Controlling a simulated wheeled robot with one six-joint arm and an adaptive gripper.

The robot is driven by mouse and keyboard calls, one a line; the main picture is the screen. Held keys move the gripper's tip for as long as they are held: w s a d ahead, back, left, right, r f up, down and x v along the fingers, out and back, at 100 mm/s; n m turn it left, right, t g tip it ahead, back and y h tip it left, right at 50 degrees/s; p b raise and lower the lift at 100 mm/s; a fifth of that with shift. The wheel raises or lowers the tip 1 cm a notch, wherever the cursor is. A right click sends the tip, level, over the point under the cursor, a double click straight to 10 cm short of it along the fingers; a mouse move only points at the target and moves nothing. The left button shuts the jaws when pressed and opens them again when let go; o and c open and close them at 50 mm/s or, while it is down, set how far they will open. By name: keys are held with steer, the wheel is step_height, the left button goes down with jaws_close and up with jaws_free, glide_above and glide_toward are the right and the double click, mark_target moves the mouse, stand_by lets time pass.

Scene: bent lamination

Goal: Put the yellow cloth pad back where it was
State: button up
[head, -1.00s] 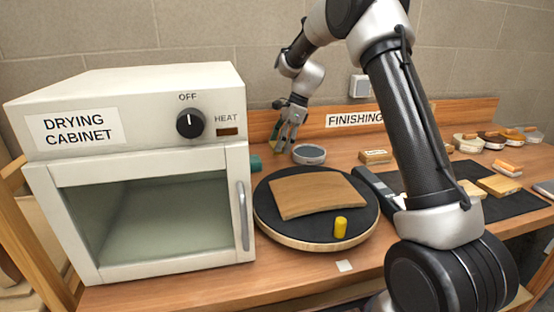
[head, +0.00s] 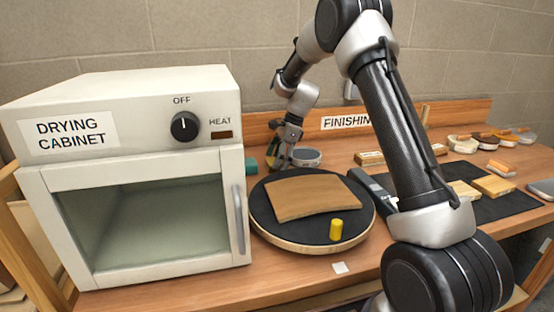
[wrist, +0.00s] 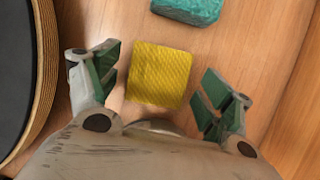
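The yellow cloth pad (wrist: 159,75) shows in the wrist view as a square, textured piece over the wooden bench top. My gripper (wrist: 157,80) is open around it, one green-padded finger on each side, with a small gap to the pad at both sides. In the head view my gripper (head: 279,160) is low over the bench behind the turntable, beside a round grey-topped tin. The pad cannot be made out in the head view.
A teal block (wrist: 187,9) lies just beyond the pad. The black-topped turntable (head: 272,232) carries a curved wooden lamination (head: 312,197) and a yellow cylinder (head: 336,229). The drying cabinet (head: 120,95) stands left. The grey-topped tin (head: 306,156) is right of my gripper.

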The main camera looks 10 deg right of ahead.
steer(key=v, duration=1.2)
steer(key=shift+r, duration=0.25)
steer(key=s+d+r+n+t+h, duration=0.1)
steer(key=s+d+r+n, duration=0.2)
steer(key=s, duration=0.4)
steer(key=s+d+r+n+h, duration=0.1)
steer(key=s+r+n, duration=0.2)
steer(key=s+r, duration=0.3)
steer(key=s+d+r+n+t, duration=0.1)
steer(key=s+r+n, duration=0.15)
steer(key=s, duration=0.65)
steer(key=s+d+f+n+t+h, duration=0.1)
steer(key=s+n, duration=0.3)
steer(key=s, duration=0.5)
steer(key=s+d+f+n+t+h, duration=0.1)
steer(key=s+d+f+n, duration=0.2)
steer(key=s, duration=0.7)
steer(key=shift+d+f+n, duration=0.35)
steer(key=shift+d+n, duration=0.1)
steer(key=shift+n, duration=0.8)
